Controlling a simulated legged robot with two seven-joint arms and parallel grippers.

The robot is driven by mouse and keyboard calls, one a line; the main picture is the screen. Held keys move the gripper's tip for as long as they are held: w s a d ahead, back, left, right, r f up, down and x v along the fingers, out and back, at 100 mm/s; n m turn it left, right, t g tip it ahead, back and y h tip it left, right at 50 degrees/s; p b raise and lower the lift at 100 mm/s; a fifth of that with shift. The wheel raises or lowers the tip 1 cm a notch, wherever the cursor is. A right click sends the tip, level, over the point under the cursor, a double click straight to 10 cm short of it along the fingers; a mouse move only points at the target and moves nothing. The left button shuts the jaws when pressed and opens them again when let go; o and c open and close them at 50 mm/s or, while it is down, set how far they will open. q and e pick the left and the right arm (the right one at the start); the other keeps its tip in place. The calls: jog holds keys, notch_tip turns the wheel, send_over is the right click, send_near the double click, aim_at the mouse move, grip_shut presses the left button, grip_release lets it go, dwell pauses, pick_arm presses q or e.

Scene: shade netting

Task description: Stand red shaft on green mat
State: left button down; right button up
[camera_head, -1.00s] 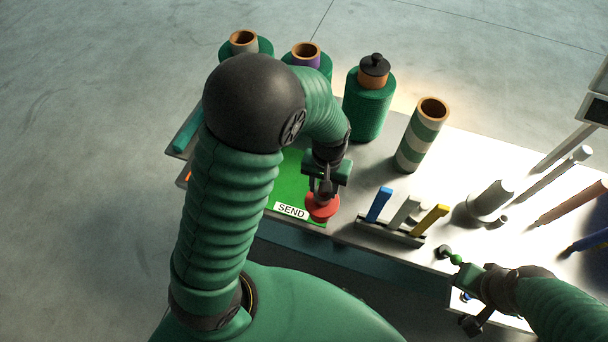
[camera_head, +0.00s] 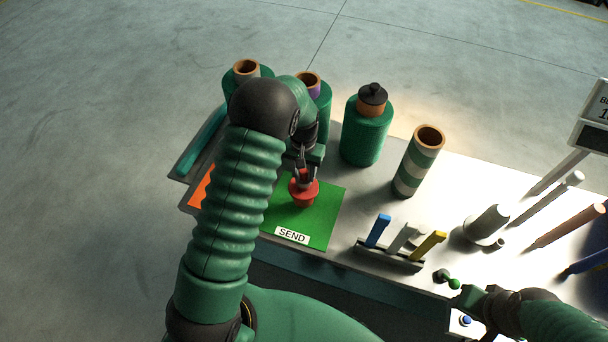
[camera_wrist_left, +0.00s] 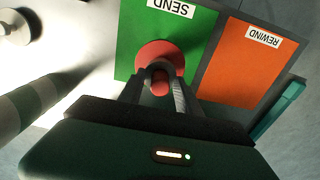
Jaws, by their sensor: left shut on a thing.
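The red shaft (camera_head: 304,194) is upright, with a wide round flange, over the green mat (camera_head: 323,224) labelled SEND. My left gripper (camera_head: 304,176) is shut on its upper part, coming from above. The left wrist view also shows the red shaft (camera_wrist_left: 160,60) between the fingers (camera_wrist_left: 160,78), with the green mat (camera_wrist_left: 190,35) around it. I cannot tell whether its base touches the mat. My right gripper (camera_head: 468,302) is at the lower right, near a small green-and-black item; its jaws are unclear.
An orange REWIND mat (camera_wrist_left: 247,62) lies beside the green one. Green rolls and a green bottle (camera_head: 367,130) stand behind. A striped tube (camera_head: 418,160) and a rack (camera_head: 390,254) with blue, grey and yellow pieces stand to the right.

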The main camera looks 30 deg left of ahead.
pick_arm(q)
notch_tip(320, 180, down, 2)
jog(key=shift+f, duration=0.25)
jog(key=c, duration=0.8)
grip_release()
jog(key=shift+s+d, duration=0.1)
jog(key=shift+d, duration=0.05)
jog(key=shift+c, duration=0.2)
jog(key=shift+r, duration=0.1)
notch_tip(320, 180, up, 12)
jog(key=b, duration=0.1)
jog(key=s+d+m+t, duration=0.2)
jog(key=s+d, duration=0.9)
jog(key=s, duration=0.5)
jog(key=shift+s+d+r+m+t, duration=0.2)
jog(key=shift+m+t, duration=0.1)
jog(key=shift+m, duration=0.1)
